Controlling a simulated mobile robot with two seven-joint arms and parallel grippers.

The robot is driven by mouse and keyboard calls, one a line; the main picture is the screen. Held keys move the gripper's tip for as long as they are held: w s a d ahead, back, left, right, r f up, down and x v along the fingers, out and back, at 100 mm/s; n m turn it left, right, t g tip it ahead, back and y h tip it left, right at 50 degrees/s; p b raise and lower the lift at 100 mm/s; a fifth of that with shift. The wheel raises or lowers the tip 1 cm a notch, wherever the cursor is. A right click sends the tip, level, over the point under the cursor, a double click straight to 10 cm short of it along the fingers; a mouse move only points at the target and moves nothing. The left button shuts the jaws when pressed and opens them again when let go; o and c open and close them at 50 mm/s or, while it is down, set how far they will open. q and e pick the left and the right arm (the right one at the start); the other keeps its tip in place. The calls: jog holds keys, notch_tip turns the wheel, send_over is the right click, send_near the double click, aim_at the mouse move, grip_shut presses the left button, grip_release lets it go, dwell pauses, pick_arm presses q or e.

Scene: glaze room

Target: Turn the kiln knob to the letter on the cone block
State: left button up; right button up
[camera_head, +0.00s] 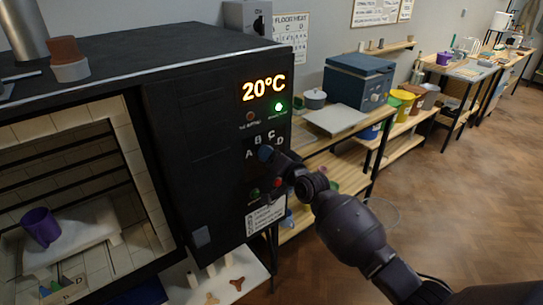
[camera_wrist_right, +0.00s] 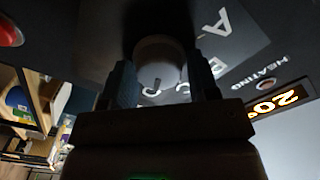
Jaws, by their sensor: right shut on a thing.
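The kiln (camera_head: 200,130) has a dark front panel with the letters A, B, C and D in an arc (camera_head: 265,139). My right gripper (camera_head: 270,156) is at the panel below these letters, shut on the kiln knob. In the right wrist view the round, pale-faced knob (camera_wrist_right: 160,52) sits between the two fingers of the gripper (camera_wrist_right: 163,85). The knob's pointer cannot be made out. A small cone block (camera_head: 66,290) with coloured cones and what looks like a letter D is low in the kiln opening, partly cut off. My left gripper is out of view.
The display (camera_head: 263,88) reads 20°C, with a lit green lamp (camera_head: 279,107) below it. A purple cup (camera_head: 41,227) stands on a pale shelf inside the open kiln chamber. A wooden bench (camera_head: 320,130) stands behind my right arm. The floor at right is clear.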

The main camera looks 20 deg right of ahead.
dwell(0.3)
jog(key=o, duration=0.8)
jog(key=shift+c, duration=0.2)
jog(key=shift+s, duration=0.1)
jog(key=v, duration=1)
jog(key=shift+s+d+b, duration=0.2)
jog(key=shift+s+b, duration=0.1)
jog(key=shift+b, duration=0.05)
